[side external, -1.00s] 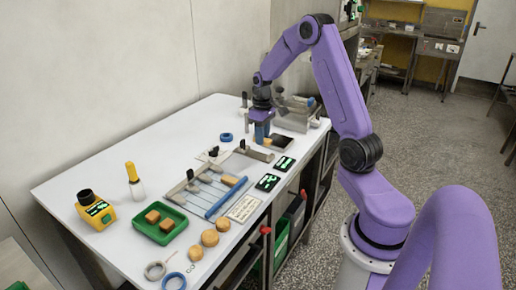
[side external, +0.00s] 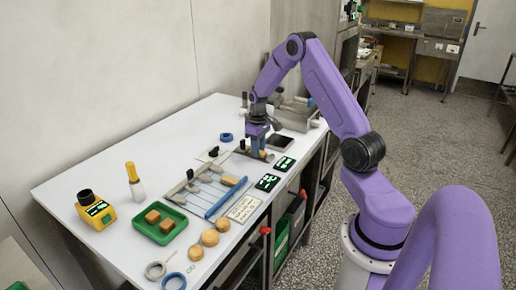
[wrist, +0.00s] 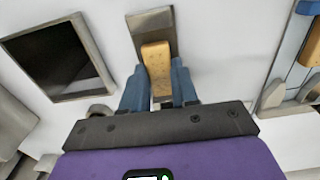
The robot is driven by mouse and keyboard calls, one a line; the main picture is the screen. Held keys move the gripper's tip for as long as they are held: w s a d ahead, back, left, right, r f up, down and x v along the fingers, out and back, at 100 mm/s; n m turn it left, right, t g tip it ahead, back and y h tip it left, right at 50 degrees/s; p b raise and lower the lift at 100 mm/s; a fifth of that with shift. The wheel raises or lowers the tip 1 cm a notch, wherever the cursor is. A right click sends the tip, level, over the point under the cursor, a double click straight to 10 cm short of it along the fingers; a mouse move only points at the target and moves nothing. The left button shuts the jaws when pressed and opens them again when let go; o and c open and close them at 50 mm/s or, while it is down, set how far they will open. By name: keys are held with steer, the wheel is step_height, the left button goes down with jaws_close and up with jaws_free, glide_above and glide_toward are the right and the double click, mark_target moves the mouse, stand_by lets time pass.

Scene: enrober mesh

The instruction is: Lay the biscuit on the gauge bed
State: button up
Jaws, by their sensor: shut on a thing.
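My gripper (wrist: 157,85) is shut on a tan oblong biscuit (wrist: 157,62), its blue fingers on the biscuit's two long sides. In the wrist view the biscuit lies over a narrow grey metal plate, seemingly the gauge bed (wrist: 151,20), roughly in line with it. The far end of the plate shows past the biscuit; the near part is hidden by the biscuit and fingers. I cannot tell whether the biscuit touches the plate. In the side external view my gripper (side external: 257,155) is low over the table behind the displays and hides most of the plate.
A framed dark opening (wrist: 60,58) is beside the gripper. A wire rack (side external: 203,190) with another biscuit and a blue bar stands nearer the camera. Two black displays (side external: 268,182), a green tray (side external: 160,232) with biscuits, and a blue ring (side external: 226,137) are around.

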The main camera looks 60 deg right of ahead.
steer(key=shift+f, duration=0.1)
steer(key=o, duration=0.8)
step_height(320, 180, up, 12)
steer(key=s+a+r+n, duration=0.2)
steer(key=s+a+n, duration=0.1)
steer(key=a, duration=0.9)
steer(key=s+a+r+n, duration=0.2)
steer(key=s+a, duration=0.2)
steer(key=a, duration=0.8)
steer(key=s+a+n, duration=0.3)
steer(key=s+a, duration=0.1)
steer(key=s, duration=0.7)
steer(key=s+a+n, duration=0.3)
steer(key=s+n, duration=0.1)
steer(key=s, duration=0.8)
steer(key=shift+a+f+n, duration=0.3)
steer(key=shift+a, duration=0.1)
